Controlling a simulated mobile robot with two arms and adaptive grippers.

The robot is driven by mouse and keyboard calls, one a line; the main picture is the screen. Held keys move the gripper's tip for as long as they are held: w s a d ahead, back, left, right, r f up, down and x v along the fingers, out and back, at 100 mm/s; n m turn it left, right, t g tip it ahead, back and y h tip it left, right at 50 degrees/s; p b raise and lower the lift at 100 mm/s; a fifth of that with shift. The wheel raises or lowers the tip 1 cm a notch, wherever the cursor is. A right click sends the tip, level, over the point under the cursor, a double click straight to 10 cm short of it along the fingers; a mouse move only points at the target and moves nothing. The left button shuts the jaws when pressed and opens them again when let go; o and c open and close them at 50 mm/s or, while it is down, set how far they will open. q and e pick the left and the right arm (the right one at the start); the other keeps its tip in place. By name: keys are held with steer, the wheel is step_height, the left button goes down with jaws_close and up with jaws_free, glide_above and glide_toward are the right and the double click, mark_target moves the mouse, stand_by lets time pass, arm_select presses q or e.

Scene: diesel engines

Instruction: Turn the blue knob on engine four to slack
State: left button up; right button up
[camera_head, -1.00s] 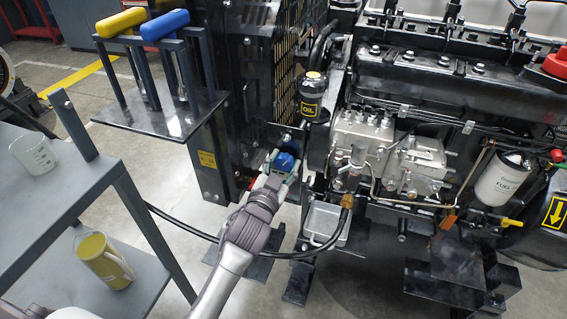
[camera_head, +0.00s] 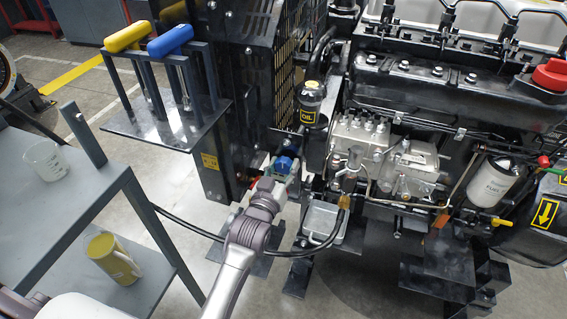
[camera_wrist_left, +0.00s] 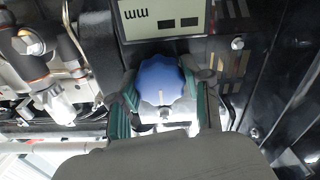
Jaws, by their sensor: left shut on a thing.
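The blue knob (camera_head: 285,163) sits on a bracket at the lower front of the engine, below the oil canister.
The engine (camera_head: 430,80) fills the right side, with a fuel filter (camera_head: 495,180) and a metal tray (camera_head: 325,222). A black hose (camera_head: 190,228) runs behind my arm. A grey shelf (camera_head: 50,215) holds a beaker (camera_head: 46,160) and a yellow container (camera_head: 112,258). Yellow and blue T-handles (camera_head: 168,42) stand in a rack.

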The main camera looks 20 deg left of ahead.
steer(key=shift+s+f, duration=0.25)
steer(key=shift+f, duration=0.05)
arm_select(q)
steer(key=o, duration=1.2)
steer(key=shift+c, duration=0.2)
steer(key=shift+s, duration=0.1)
arm_select(e)
steer(key=shift+w, duration=0.1)
arm_select(q)
steer(key=shift+s+f, duration=0.1)
steer(key=shift+s, duration=0.2)
steer(key=s, duration=1.1)
steer(key=shift+a, duration=0.2)
steer(key=shift+s, duration=0.1)
